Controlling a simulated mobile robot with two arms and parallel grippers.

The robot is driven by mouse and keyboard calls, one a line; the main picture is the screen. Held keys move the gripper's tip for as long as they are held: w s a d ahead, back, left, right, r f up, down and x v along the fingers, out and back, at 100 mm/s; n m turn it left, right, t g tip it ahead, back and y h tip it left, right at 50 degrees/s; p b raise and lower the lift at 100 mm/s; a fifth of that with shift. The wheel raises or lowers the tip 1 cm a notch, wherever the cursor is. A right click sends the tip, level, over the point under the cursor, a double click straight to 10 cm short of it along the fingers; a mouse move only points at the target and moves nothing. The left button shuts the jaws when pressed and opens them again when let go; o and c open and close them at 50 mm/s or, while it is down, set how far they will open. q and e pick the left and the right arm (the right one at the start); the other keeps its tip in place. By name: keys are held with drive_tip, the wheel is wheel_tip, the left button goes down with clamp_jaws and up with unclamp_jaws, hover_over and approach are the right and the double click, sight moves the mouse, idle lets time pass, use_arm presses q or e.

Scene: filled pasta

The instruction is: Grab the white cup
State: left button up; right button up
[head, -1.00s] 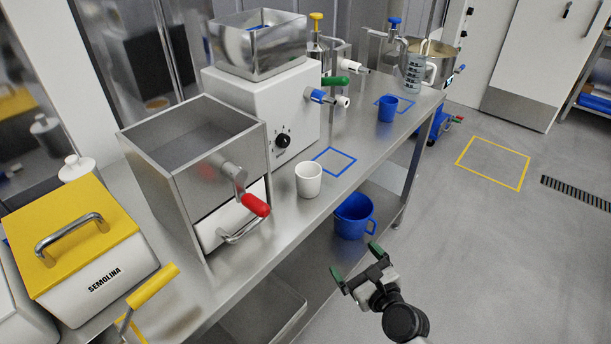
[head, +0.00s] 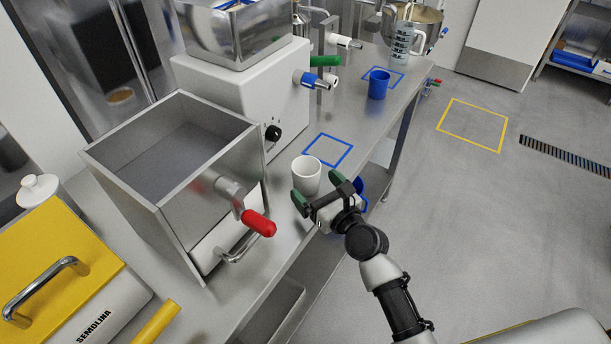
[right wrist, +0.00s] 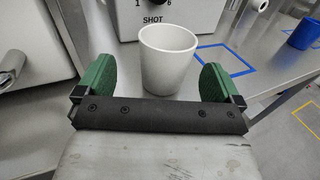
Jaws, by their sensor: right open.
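The white cup (head: 306,172) stands upright on the steel table (head: 283,222) in the head view, in front of the white machine. It also shows in the right wrist view (right wrist: 167,60), upright and empty-looking. My right gripper (head: 317,189) is open, with its green fingertips at the near side of the cup. In the right wrist view the fingers (right wrist: 158,84) are spread to either side of the cup, which appears just beyond or between the tips; I cannot tell whether they touch it. My left gripper is not in view.
A steel hopper with a red handle (head: 259,223) stands left of the cup. The white machine (head: 250,95) is behind it. A blue-taped square (head: 328,150) lies bare beside the cup, and a blue cup (head: 378,84) stands farther back. Open floor is to the right.

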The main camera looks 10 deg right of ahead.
sight(314, 180)
drive_tip(key=shift+w+a, duration=0.1)
drive_tip(key=shift+w, duration=0.3)
drive_tip(key=x, duration=0.3)
drive_tip(key=shift+w+r, duration=0.1)
drive_tip(key=shift+w, duration=0.85)
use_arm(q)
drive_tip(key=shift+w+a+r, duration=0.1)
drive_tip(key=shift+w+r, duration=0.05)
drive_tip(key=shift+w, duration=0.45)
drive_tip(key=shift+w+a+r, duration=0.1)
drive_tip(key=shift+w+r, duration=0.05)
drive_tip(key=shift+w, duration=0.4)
use_arm(e)
drive_tip(key=shift+s, duration=0.1)
drive_tip(key=c, duration=1)
use_arm(q)
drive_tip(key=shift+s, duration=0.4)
drive_tip(key=shift+p, duration=0.3)
use_arm(e)
drive_tip(key=shift+r, duration=0.1)
